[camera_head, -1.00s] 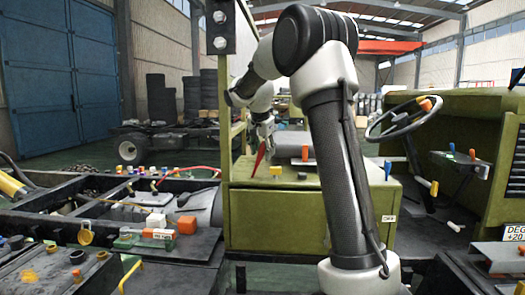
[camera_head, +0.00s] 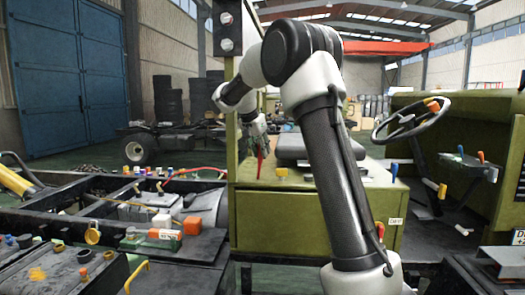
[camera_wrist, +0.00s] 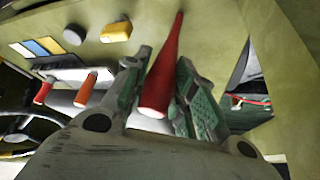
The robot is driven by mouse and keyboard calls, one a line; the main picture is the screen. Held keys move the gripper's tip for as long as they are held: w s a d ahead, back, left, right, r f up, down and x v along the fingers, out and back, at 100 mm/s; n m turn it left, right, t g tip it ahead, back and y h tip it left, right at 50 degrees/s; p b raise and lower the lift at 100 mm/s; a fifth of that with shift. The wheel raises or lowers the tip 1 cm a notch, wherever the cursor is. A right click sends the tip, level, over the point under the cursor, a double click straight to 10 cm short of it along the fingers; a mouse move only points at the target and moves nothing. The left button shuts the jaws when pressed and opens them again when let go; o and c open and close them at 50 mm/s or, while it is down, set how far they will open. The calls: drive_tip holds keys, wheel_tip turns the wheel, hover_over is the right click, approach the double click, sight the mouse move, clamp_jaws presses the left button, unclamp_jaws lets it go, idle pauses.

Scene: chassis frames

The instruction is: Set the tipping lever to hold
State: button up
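A long red lever (camera_head: 260,169) stands on the left part of the green cabinet's top (camera_head: 305,180). In the wrist view the red lever (camera_wrist: 164,75) lies between the two green-grey fingers of my gripper (camera_wrist: 168,88). The fingers stand apart on either side of it, and a narrow gap seems to show, so my gripper looks open around the lever. In the head view my gripper (camera_head: 256,135) covers the lever's upper end. I cannot read any hold marking.
A yellow knob (camera_wrist: 117,32), a dark round knob (camera_wrist: 75,35), a shorter red handle (camera_wrist: 43,91) and an orange handle (camera_wrist: 86,90) are near the lever. A steering wheel (camera_head: 411,120) is at the right. Chassis rails with loose parts (camera_head: 166,221) lie at the left.

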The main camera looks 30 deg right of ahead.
drive_tip(key=o, duration=0.5)
drive_tip(key=v, duration=1.2)
